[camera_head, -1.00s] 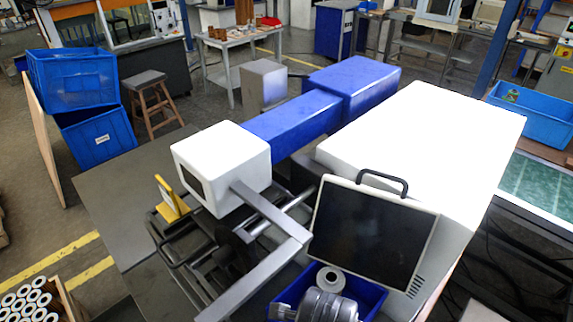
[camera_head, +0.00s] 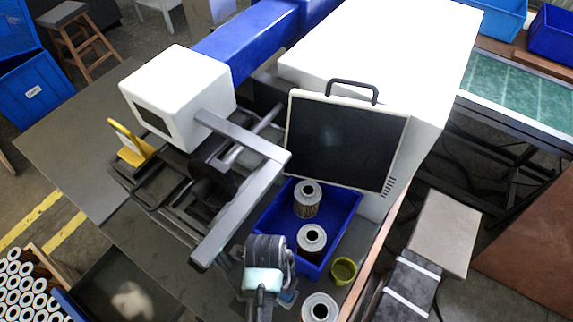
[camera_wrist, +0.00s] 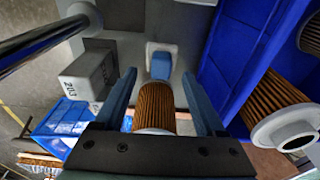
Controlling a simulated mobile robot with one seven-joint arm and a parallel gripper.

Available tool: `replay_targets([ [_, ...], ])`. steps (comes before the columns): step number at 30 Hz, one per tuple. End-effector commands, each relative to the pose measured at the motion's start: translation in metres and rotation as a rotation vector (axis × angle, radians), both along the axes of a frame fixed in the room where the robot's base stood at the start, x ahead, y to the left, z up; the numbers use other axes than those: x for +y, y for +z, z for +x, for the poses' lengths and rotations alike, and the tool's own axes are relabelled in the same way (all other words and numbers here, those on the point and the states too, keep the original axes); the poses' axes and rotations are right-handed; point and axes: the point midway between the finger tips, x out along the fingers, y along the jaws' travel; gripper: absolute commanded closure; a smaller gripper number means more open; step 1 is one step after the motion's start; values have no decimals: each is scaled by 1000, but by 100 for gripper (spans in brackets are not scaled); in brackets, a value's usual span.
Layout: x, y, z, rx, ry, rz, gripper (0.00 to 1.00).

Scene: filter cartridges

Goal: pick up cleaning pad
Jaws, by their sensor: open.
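A small blue block with a white rim, which looks like the cleaning pad (camera_wrist: 160,65), lies on the grey table in the wrist view. It sits just beyond my fingertips and between their lines. My gripper (camera_wrist: 159,76) is open, with a blue-grey finger on each side and no contact with the pad visible. A brown pleated filter cartridge (camera_wrist: 155,103) shows between the fingers, nearer the palm; I cannot tell its distance from them. In the head view my arm reaches down in front of the blue bin, and my fingertips and the pad cannot be made out clearly.
The blue bin (camera_head: 341,236) holds cartridges (camera_head: 307,199) right of my gripper. A yellow-green cup (camera_head: 344,270) and another cartridge (camera_head: 320,307) stand near it. A monitor (camera_head: 345,138) and metal frame stand behind. A grey box (camera_wrist: 88,76) is left in the wrist view.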

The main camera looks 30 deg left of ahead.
Motion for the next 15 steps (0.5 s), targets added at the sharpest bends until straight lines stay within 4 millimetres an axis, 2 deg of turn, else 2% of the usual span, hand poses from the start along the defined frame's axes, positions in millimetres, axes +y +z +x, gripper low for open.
replay_targets([
  [10, -10, -40, 1, 2, 2, -1, 28],
  [15, -11, -49, 2, 0, 1, 0, 28],
])
